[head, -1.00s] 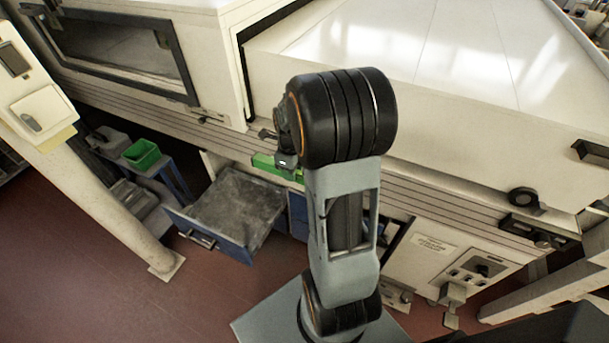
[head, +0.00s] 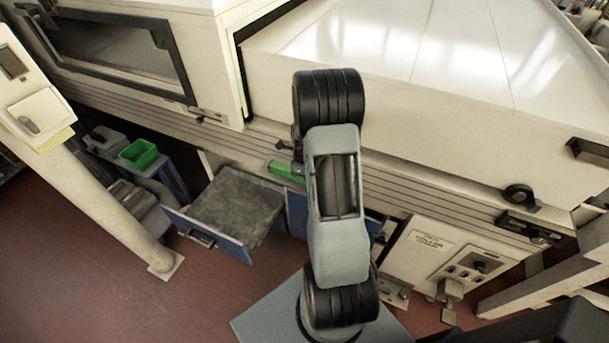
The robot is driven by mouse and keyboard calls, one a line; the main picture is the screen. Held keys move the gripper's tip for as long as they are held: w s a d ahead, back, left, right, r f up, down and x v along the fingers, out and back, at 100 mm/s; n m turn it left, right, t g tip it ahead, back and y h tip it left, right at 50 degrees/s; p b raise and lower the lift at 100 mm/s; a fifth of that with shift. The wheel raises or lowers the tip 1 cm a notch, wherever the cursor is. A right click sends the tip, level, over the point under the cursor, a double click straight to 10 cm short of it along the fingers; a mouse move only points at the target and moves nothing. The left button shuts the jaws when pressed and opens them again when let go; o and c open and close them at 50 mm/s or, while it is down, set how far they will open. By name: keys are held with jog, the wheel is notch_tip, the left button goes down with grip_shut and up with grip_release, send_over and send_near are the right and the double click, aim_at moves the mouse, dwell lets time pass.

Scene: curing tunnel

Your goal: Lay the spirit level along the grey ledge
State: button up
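A green bar (head: 287,171), which looks like the spirit level, shows just left of my arm, beyond the open drawer. Its right end is hidden behind my arm. My gripper is almost wholly hidden behind my own arm links; only a small dark part of the wrist end (head: 297,150) shows above the bar. I cannot see the fingers or whether they touch the bar. A long grooved grey-beige band (head: 420,190) runs along the machine's front below the white housing; I cannot tell whether it is the grey ledge.
An open drawer (head: 240,205) with a grey worn surface and blue front juts out below the bar. A green bin (head: 139,153) stands on a blue stand at left. A pale post (head: 110,200) rises at left. The red floor (head: 110,290) at lower left is clear.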

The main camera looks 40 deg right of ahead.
jog(key=shift+f, duration=0.15)
jog(key=o, duration=1)
jog(key=shift+o, duration=0.2)
